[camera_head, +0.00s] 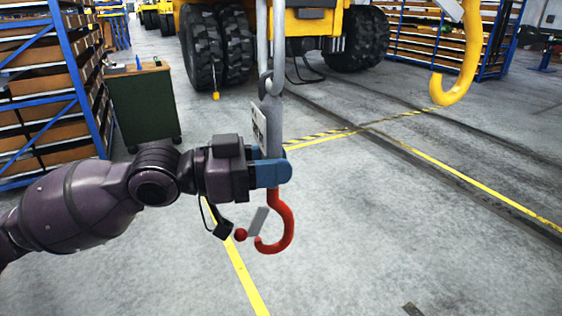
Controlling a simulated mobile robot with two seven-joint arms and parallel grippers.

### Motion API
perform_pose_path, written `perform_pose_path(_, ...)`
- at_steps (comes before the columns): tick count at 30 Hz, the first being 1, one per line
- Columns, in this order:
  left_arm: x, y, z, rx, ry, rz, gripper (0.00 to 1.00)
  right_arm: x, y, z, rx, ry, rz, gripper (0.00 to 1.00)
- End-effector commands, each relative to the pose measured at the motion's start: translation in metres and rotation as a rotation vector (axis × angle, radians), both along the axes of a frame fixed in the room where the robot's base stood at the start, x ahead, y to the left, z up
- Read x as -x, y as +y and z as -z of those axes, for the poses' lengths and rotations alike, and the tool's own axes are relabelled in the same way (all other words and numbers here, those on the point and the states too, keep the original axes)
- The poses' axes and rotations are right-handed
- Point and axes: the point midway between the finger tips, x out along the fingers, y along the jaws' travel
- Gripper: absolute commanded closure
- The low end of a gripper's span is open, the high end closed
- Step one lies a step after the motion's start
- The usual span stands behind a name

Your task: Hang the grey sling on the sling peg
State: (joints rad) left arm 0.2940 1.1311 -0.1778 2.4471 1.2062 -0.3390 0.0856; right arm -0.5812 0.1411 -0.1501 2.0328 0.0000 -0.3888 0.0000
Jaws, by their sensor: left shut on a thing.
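My left gripper (272,172), with blue fingers, comes in from the left and is shut on the grey sling (272,125). The sling hangs upright, with a pale tag on its left side. Above the gripper it meets a ring and a long grey loop (279,35) that runs out of the top of the view. A red hook (287,225) with a grey latch and a small red ball hangs below the fingers. The fingers hide part of the sling. I cannot make out a sling peg. My right gripper is not in view.
A large yellow hook (462,72) hangs at the upper right. A yellow vehicle with big black tyres (222,48) stands behind the sling. A dark green cabinet (145,105) and blue-framed shelves (75,60) stand at left. The floor at right is mostly clear, with yellow lines.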

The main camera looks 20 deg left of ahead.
Motion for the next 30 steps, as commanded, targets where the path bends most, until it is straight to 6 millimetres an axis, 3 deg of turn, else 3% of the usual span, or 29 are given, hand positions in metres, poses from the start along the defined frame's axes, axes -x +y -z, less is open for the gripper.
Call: perform_pose_path(30, 0.029, 0.031, -0.001, -0.001, -0.004, 0.001, 1.0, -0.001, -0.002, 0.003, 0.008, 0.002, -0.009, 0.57)
